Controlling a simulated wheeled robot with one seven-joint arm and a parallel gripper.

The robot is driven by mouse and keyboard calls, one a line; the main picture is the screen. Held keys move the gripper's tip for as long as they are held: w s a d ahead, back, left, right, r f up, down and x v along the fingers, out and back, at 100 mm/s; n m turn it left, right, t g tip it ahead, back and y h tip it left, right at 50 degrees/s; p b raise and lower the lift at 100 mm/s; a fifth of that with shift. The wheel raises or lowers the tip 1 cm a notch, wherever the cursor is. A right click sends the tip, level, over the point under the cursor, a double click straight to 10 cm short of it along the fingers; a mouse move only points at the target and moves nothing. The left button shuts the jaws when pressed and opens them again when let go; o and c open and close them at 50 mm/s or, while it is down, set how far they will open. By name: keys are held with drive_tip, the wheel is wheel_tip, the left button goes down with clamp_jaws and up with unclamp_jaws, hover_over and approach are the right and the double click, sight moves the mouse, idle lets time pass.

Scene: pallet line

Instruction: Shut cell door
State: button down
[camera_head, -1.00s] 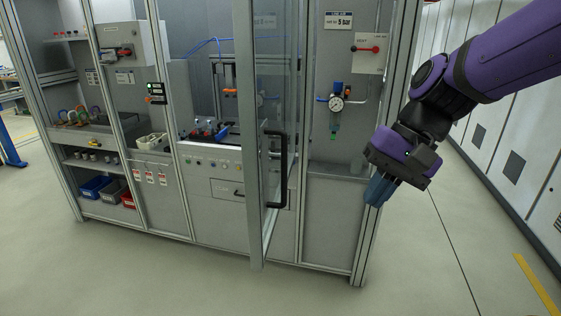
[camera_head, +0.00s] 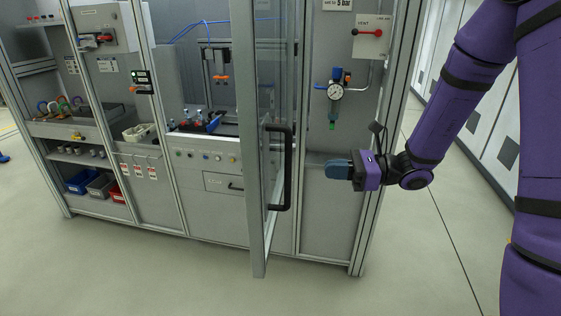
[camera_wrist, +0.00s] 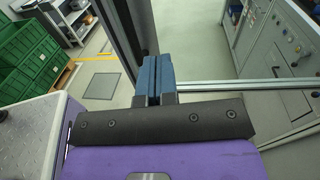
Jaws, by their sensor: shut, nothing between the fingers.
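The cell door (camera_head: 249,150) is a clear panel in a grey metal frame. In the head view it stands open, swung out from the cell front. Its black bar handle (camera_head: 285,168) is on the side facing my gripper. My gripper (camera_head: 328,169) has blue fingers and is shut and empty. In the head view it points left, to the right of the handle with a gap between them. In the wrist view the shut fingers (camera_wrist: 155,80) lie next to a dark upright bar, which I cannot identify for sure.
The cell's right panel carries a pressure gauge (camera_head: 335,92) and a red-handled valve (camera_head: 370,32). Left of the door are a button panel (camera_head: 205,157) and shelves with small bins (camera_head: 100,186). Green crates (camera_wrist: 28,55) show in the wrist view. The floor before the cell is clear.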

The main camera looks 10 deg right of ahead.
drive_tip(key=w+m+t, duration=0.1)
approach(266, 164)
drive_tip(key=x, duration=0.7)
drive_tip(key=shift+w+a, duration=0.1)
drive_tip(key=shift+a, duration=0.15)
drive_tip(key=shift+a, duration=0.1)
